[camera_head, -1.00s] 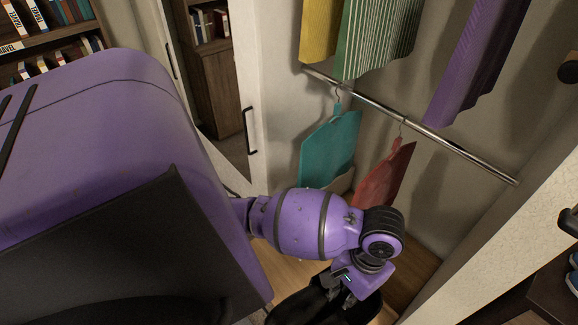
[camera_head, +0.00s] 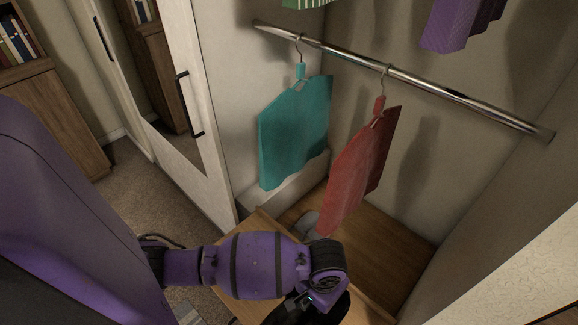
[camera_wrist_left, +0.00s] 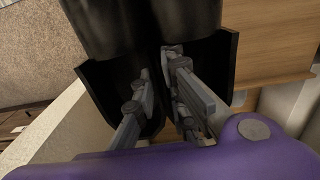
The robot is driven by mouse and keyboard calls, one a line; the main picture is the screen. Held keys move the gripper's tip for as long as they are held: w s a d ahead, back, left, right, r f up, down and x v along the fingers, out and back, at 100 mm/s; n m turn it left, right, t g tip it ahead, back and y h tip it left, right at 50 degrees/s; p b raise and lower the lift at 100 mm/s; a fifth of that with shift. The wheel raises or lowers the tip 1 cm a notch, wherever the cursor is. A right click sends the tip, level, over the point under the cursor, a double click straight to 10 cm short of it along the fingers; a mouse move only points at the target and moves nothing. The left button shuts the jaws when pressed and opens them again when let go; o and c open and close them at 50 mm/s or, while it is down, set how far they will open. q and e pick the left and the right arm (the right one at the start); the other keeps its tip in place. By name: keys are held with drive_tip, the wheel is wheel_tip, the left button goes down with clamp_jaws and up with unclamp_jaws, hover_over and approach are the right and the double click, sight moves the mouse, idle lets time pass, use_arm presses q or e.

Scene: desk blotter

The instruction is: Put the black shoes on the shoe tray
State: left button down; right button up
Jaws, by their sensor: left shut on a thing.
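The black shoes (camera_head: 335,312) hang at my left gripper (camera_head: 306,302), at the bottom of the head view, partly cut off by the frame edge and my wrist. In the left wrist view the black shoes (camera_wrist_left: 105,35) show as a dark pair side by side. There the fingers of my left gripper (camera_wrist_left: 160,95) are shut on them around the inner walls where the two meet. The shoes are above the wooden closet floor. I cannot make out the shoe tray in either view. My right gripper is not in view.
A teal garment (camera_head: 295,130) and a red garment (camera_head: 360,170) hang from a metal rail (camera_head: 430,88). A grey item (camera_head: 308,225) lies on the wooden closet floor (camera_head: 385,245), which is otherwise largely clear. A white door (camera_head: 185,90) stands left, above carpet.

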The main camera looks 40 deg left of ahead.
use_arm(q)
drive_tip(key=f+b, duration=0.1)
drive_tip(key=f, duration=0.1)
drive_tip(key=w+f+b, duration=0.2)
drive_tip(key=f, duration=0.1)
drive_tip(key=shift+d+f, duration=0.25)
drive_tip(key=shift+f, duration=0.1)
drive_tip(key=w+a+f+b, duration=0.1)
drive_tip(key=a+f, duration=0.2)
drive_tip(key=a, duration=0.1)
drive_tip(key=w+a+f+b, duration=0.1)
drive_tip(key=a+f+b, duration=0.1)
drive_tip(key=a+f, duration=0.1)
drive_tip(key=w+a+f+b, duration=0.1)
drive_tip(key=a+f+b, duration=0.1)
drive_tip(key=a, duration=0.3)
drive_tip(key=shift+w+a+f, duration=0.2)
drive_tip(key=shift+a+f, duration=0.15)
drive_tip(key=shift+f, duration=0.3)
drive_tip(key=shift+a+f, duration=0.15)
drive_tip(key=f, duration=0.1)
drive_tip(key=f+b, duration=0.2)
drive_tip(key=shift+w+a+f, duration=0.1)
drive_tip(key=shift+a, duration=0.2)
drive_tip(key=shift+f, duration=0.2)
drive_tip(key=shift+f, duration=0.1)
drive_tip(key=c, duration=1.8)
unclamp_jaws()
